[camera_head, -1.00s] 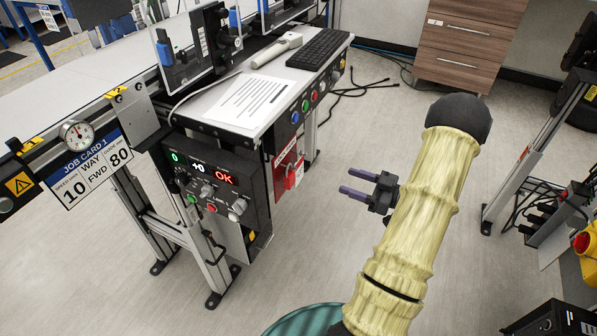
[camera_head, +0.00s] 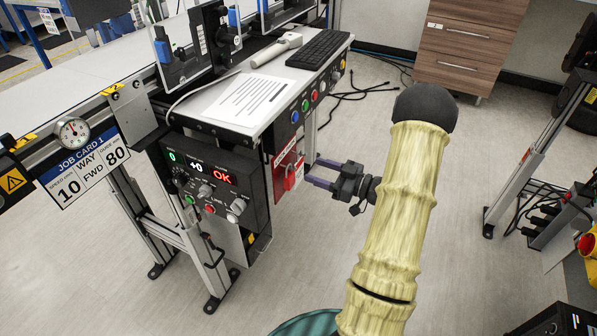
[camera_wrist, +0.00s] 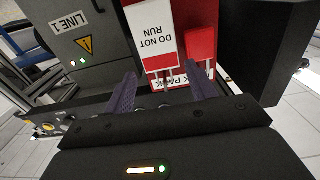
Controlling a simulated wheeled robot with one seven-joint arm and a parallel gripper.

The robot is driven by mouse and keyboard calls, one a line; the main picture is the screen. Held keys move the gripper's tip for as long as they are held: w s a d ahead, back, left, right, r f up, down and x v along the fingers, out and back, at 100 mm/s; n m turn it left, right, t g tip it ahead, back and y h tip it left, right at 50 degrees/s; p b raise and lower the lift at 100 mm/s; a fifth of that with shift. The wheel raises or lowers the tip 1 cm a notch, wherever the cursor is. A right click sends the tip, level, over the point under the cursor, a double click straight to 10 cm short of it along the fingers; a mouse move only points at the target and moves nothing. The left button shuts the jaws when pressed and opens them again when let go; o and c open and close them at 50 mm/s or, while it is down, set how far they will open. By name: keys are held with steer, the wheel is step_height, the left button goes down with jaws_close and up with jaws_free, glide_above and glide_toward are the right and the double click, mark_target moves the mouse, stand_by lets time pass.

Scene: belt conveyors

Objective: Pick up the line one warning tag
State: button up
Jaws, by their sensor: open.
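The warning tag (camera_wrist: 152,36), red and white and reading "DO NOT RUN", shows upside down in the wrist view. It hangs in front of a red board (camera_wrist: 181,9) beside a red padlock (camera_wrist: 201,46). In the head view the red board (camera_head: 278,178) is on the side of the line 1 station, with the padlock (camera_head: 289,178) on it; the tag is hard to make out there. My gripper (camera_head: 317,173) is open and empty, its fingers pointing at the board. In the wrist view the fingertips (camera_wrist: 160,76) frame the tag's lower picture end, apart from it.
A LINE 1 control box (camera_head: 215,180) stands left of the board and also shows in the wrist view (camera_wrist: 75,35). A bench top with a paper (camera_head: 252,100) and a keyboard (camera_head: 319,48) is above. Floor to the right is mostly clear, before a metal stand (camera_head: 530,150).

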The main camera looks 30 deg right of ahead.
mark_target(299, 165)
steer(key=b+x, duration=0.1)
steer(key=x, duration=0.3)
steer(key=shift+w+a+f, duration=0.1)
steer(key=shift+w+a, duration=0.2)
steer(key=shift+c, duration=0.3)
steer(key=c, duration=0.5)
